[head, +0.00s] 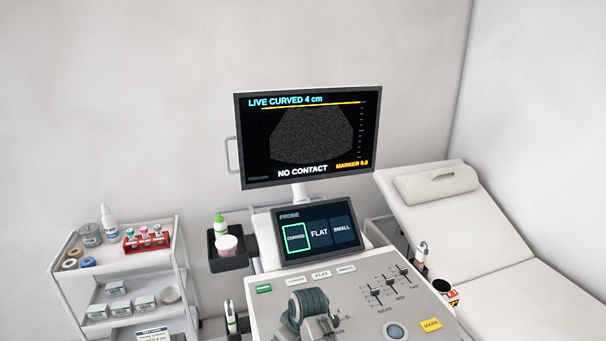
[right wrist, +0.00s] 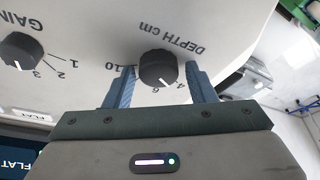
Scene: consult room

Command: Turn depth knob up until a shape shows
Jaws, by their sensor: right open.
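The black depth knob (right wrist: 157,68) on the console sits between the two blue fingers of my right gripper (right wrist: 160,70) in the right wrist view. The fingers are open, one on each side; a gap shows on the right, and contact on the left is unclear. The knob's white mark points between the printed 6 and 4, close to the 4. In the head view my right gripper covers the knob. The monitor (head: 310,140) reads "LIVE CURVED 4 cm" and "NO CONTACT" over grainy grey with no clear shape. My left gripper is not in view.
The gain knob (right wrist: 20,52) is beside the depth knob. The console (head: 262,312) also has sliders (head: 376,292), a yellow MARK button (head: 431,324) and a probe touchscreen (head: 316,232). A trolley (head: 115,265) stands left, an exam couch (head: 490,245) right.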

